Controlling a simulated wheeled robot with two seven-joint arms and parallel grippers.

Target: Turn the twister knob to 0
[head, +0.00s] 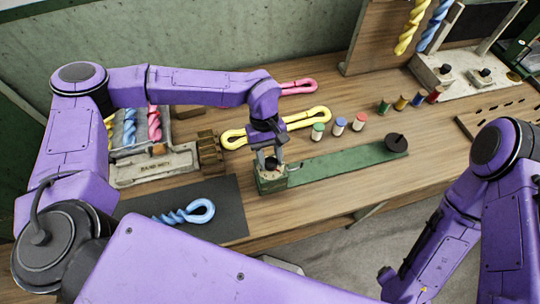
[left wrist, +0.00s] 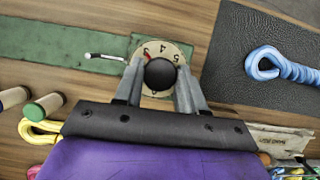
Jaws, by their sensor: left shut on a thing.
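The twister knob shows in the left wrist view as a round black top (left wrist: 160,73) over a pale dial (left wrist: 163,48). The digits 3 and 5 are readable, with a red mark by the 3; the knob and fingers hide much of the dial. The dial sits at the near left end of the green twister base (head: 340,166). My left gripper (head: 270,163) reaches down over this end. In the left wrist view its two grey fingers (left wrist: 160,90) are shut on the knob, one on each side. My right gripper is out of sight; only my right arm shows.
A blue twisted skein (head: 190,212) lies on a dark mat (head: 226,200) in front. Yellow (head: 308,117) and pink (head: 299,86) skeins lie behind. Several thread spools (head: 340,125) stand behind the base. A rack of skeins (head: 173,126) stands left. The table's front edge is close.

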